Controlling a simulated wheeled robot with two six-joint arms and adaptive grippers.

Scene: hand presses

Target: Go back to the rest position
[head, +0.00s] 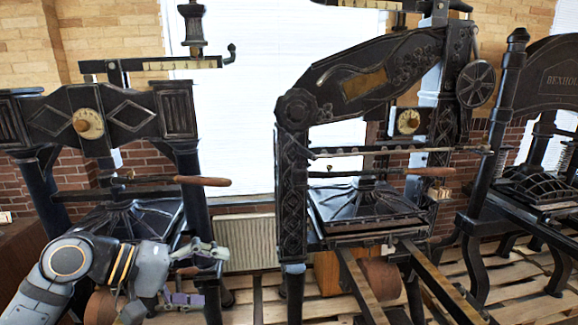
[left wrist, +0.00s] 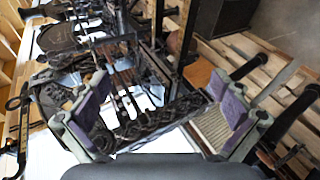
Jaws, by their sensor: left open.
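My left gripper (head: 208,277) is at the lower left of the head view, in front of the left hand press (head: 130,118). It is open, and nothing shows between its fingers. In the left wrist view its two purple-padded fingers (left wrist: 165,100) stand wide apart, with press ironwork seen in the gap beyond them. My left arm reaches in from the lower left corner and hides part of the left press's lower frame. My right gripper is in neither view.
A middle hand press (head: 292,180) with long rails stands right of my left gripper, and another press (head: 512,95) stands at the right edge. A pale radiator (head: 250,243) sits under the bright window (head: 245,130). Slatted wooden flooring (head: 515,295) shows between the presses.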

